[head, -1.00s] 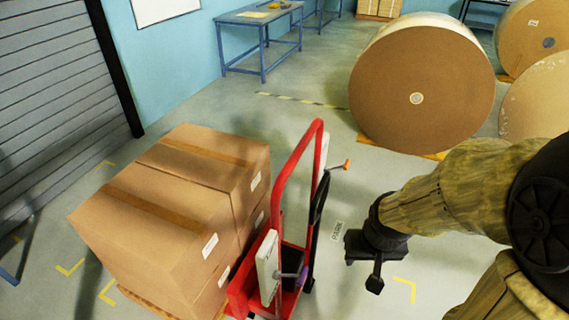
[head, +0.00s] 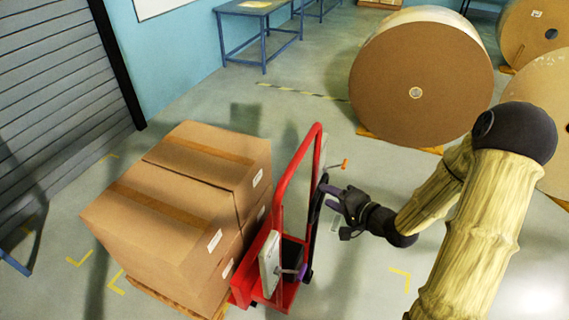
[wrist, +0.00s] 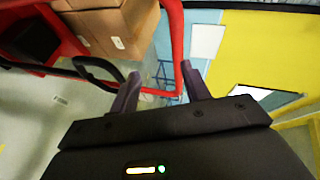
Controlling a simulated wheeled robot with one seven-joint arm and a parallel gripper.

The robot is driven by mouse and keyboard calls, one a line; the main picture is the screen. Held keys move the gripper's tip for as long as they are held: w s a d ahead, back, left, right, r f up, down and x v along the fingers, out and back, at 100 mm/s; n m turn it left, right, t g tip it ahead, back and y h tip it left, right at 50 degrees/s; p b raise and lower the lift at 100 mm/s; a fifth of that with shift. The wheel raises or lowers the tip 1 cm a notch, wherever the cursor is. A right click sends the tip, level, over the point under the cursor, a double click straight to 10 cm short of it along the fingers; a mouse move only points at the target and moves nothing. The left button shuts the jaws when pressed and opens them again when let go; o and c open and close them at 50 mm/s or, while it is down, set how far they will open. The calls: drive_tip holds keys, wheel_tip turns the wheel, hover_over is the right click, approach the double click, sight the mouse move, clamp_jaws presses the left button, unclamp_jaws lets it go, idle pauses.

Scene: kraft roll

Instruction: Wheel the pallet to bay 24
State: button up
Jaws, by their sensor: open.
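The pallet (head: 172,295) shows as a low wooden edge under stacked brown cartons (head: 185,205) at the left of the head view. A red pallet truck (head: 297,185) with an upright red frame stands against the cartons' right side. My gripper (head: 333,196) is just right of that frame, near its black loop handle and orange-tipped lever. In the wrist view my gripper (wrist: 160,82) is open, its two dark fingers apart. The red frame (wrist: 177,45) passes beyond the fingers, and the black loop (wrist: 98,72) is left of them. No grasp shows.
Large kraft rolls (head: 420,85) stand at the right, the nearest on a wooden pallet. A blue table (head: 258,30) is at the back wall, and a grey shutter (head: 60,90) is at the left. Yellow corner marks (head: 400,276) are on the floor. The middle floor behind is clear.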

sight(287, 171)
drive_tip(key=shift+s+a+r+m+t+y, duration=0.15)
drive_tip(key=shift+r+m+y, duration=0.1)
drive_tip(key=shift+r+y, duration=0.15)
drive_tip(key=shift+s+a+r+m+t+y, duration=0.1)
drive_tip(key=shift+a+r+m+t+y, duration=0.05)
drive_tip(key=shift+r+m+y, duration=0.15)
drive_tip(key=shift+w, duration=0.1)
drive_tip(key=p+x, duration=0.5)
drive_tip(key=x, duration=1.1)
drive_tip(key=shift+w+a, duration=0.1)
drive_tip(key=shift+a, duration=0.1)
drive_tip(key=shift+w+a+f, duration=0.2)
drive_tip(key=shift+w+a, duration=0.15)
drive_tip(key=shift+c, duration=0.2)
clamp_jaws()
